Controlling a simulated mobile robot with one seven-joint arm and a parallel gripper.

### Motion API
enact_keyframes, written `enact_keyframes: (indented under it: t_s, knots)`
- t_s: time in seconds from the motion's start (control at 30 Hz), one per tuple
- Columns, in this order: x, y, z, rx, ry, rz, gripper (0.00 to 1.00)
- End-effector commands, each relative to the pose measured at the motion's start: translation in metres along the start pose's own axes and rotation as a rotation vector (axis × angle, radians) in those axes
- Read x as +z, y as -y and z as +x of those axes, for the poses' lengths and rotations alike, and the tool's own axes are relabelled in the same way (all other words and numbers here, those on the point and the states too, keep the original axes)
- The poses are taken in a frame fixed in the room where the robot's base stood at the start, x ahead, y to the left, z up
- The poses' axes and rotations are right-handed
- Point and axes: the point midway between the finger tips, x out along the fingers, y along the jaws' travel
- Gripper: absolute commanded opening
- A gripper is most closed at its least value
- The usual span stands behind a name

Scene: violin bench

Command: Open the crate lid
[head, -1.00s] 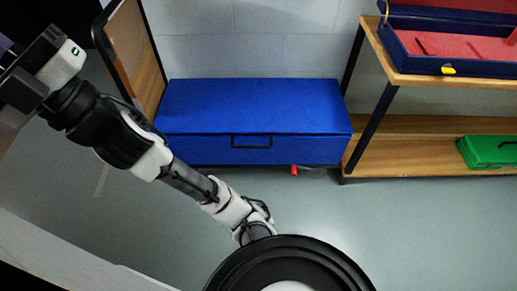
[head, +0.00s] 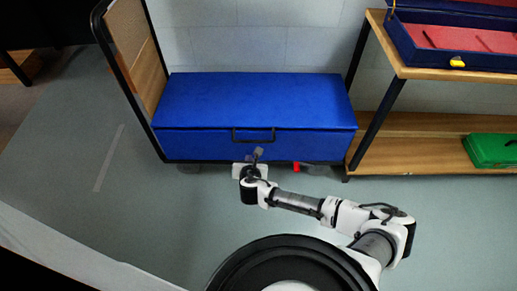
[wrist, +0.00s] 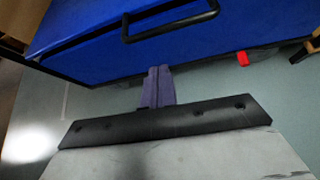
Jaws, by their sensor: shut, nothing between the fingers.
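The blue crate (head: 200,146) stands low against the wall, with its flat blue lid (head: 250,98) down and closed. A black bar handle (head: 253,138) is on the upper part of its front face; it also shows at the top of the wrist view (wrist: 170,25). My gripper (head: 257,153) is just below and in front of the handle, apart from it as far as I can tell. In the wrist view its fingers (wrist: 158,86) are together and empty, pointing toward the crate front beneath the handle.
A wooden shelf unit (head: 415,122) stands close on the right, holding an open blue case (head: 455,62) and a green case (head: 492,150). A framed wooden panel (head: 137,62) borders the crate's left side. A red piece (head: 297,168) shows under the crate's front. The grey floor is clear at left.

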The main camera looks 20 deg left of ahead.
Motion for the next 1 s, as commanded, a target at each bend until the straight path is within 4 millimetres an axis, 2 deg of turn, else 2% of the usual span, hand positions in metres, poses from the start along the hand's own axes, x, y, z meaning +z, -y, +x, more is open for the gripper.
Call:
enact_keyframes:
  t_s: [0.03, 0.1, 0.17, 0.37, 0.77, 0.83, 1.0]
  knots:
    - [-0.010, 0.020, 0.001, -0.040, -0.010, -0.033, 0.00]
    - [-0.019, 0.035, 0.001, -0.071, -0.020, -0.065, 0.00]
    - [-0.023, 0.041, 0.002, -0.084, -0.024, -0.078, 0.00]
    - [-0.025, 0.044, 0.024, -0.087, -0.026, -0.082, 0.00]
    - [-0.027, 0.049, 0.102, -0.084, -0.025, -0.080, 0.00]
    - [-0.010, 0.048, 0.096, -0.082, -0.023, -0.078, 0.00]
    - [0.007, 0.046, 0.090, -0.083, -0.024, -0.078, 0.00]
